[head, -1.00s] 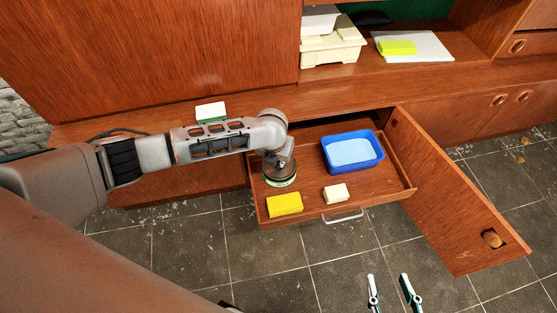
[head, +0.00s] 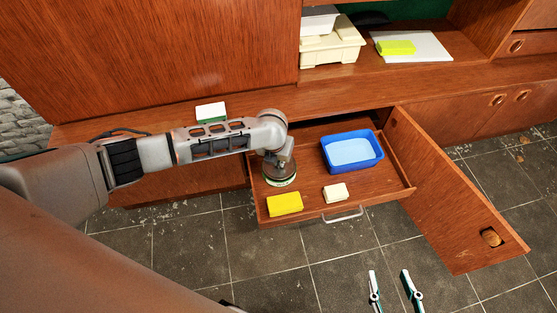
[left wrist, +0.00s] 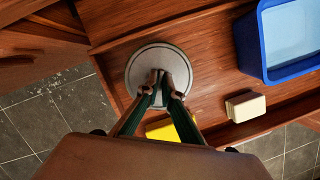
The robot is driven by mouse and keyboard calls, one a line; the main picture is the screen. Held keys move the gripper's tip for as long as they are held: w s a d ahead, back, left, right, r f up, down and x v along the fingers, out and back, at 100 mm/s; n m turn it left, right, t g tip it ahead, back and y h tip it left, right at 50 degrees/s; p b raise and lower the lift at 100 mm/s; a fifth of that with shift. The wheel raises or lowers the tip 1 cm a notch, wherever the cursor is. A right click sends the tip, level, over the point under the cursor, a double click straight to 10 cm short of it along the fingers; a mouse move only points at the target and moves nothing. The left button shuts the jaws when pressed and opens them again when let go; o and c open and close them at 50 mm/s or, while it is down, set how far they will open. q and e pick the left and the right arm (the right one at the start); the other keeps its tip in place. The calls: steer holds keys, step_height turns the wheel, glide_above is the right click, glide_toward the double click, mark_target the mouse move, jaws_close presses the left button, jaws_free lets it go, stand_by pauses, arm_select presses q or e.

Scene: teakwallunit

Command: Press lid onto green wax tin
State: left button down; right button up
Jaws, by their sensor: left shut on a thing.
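The round grey lid (left wrist: 145,58) shows in the left wrist view, with my left gripper (left wrist: 160,86) shut on its middle. In the head view my left gripper (head: 279,161) points down over the left part of the open drawer. The green wax tin (head: 281,183) shows as a green and pale rim directly beneath the gripper. The lid covers its top, and I cannot tell whether the lid is fully seated. My right gripper (head: 388,273) is open and empty at the bottom of the head view, over the floor.
The open drawer (head: 305,210) also holds a yellow block (head: 285,204), a cream block (head: 336,192) and a blue tub (head: 378,146) with a light blue inside. An open cabinet door (head: 450,205) stands to the right. A white-and-green item (head: 210,112) stands behind my left arm.

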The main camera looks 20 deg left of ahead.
arm_select(q)
steer(key=c, duration=2.2)
jaws_free()
steer(key=shift+o, duration=0.6)
steer(key=o, duration=0.4)
steer(key=shift+r, duration=0.1)
arm_select(e)
steer(key=shift+r, duration=0.1)
arm_select(q)
steer(key=shift+r+p, duration=1.1)
steer(key=shift+r, duration=0.55)
steer(key=shift+r+p, duration=1.1)
steer(key=shift+r, duration=0.65)
arm_select(e)
steer(key=w+r+t, duration=0.1)
steer(key=w+r, duration=0.2)
steer(key=r, duration=0.5)
steer(key=shift+w+r+t, duration=0.15)
steer(key=shift+r+t, duration=0.2)
steer(key=shift+t, duration=0.05)
